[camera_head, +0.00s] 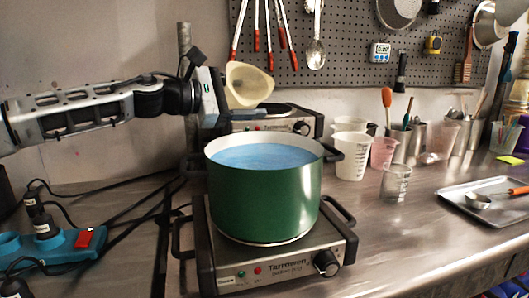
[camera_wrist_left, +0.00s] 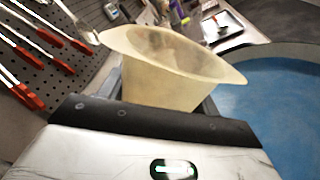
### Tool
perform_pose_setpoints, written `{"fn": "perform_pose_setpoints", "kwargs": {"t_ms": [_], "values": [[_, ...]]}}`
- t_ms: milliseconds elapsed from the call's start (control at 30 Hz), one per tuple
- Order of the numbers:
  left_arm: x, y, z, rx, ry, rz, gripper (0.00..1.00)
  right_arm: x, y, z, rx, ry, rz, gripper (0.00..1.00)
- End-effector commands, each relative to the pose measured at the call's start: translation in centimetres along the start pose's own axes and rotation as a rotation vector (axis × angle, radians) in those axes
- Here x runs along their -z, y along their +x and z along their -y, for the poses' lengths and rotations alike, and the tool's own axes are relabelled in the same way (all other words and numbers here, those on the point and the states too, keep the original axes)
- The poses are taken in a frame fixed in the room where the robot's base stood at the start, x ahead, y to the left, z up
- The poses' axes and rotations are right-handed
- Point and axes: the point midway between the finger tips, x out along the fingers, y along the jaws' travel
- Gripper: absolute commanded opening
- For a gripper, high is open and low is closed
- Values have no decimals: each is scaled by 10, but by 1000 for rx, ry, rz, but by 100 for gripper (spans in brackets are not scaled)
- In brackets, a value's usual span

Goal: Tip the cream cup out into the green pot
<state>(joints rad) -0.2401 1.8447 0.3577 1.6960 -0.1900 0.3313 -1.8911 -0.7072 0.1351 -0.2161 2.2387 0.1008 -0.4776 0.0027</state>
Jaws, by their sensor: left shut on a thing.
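The green pot (camera_head: 262,202) stands on a hot plate and holds blue liquid (camera_head: 265,156) to a little below its rim; the liquid also shows at the right of the left wrist view (camera_wrist_left: 280,105). The cream cup (camera_head: 247,86) is above and behind the pot's left rim, tilted, with its mouth partly turned toward the head camera. My left gripper (camera_head: 226,98) is shut on the cream cup. In the left wrist view the cup (camera_wrist_left: 165,75) sits between the fingers. What is inside it cannot be told. My right gripper is out of view.
The hot plate (camera_head: 275,262) has side handles and a knob. A second hot plate (camera_head: 300,122) is behind the pot. White cups (camera_head: 350,155), a clear beaker (camera_head: 396,183) and a metal tray (camera_head: 480,208) are at right. A teal power strip (camera_head: 50,246) with cables lies at left.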

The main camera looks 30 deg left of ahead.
Motion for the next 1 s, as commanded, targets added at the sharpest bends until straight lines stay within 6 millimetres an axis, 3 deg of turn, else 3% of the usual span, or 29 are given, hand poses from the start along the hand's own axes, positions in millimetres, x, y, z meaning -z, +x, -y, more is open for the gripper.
{"fn": "perform_pose_setpoints", "kwargs": {"t_ms": [133,333,500,700,1000], "values": [[15,1,9,3,-241,22,32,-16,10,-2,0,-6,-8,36],[14,-2,-25,4,-530,52,32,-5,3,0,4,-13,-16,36],[32,-2,-24,6,-731,74,32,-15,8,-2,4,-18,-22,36],[38,-2,-27,8,-862,89,32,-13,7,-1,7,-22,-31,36],[39,-2,-28,8,-880,91,32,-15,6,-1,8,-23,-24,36]]}}
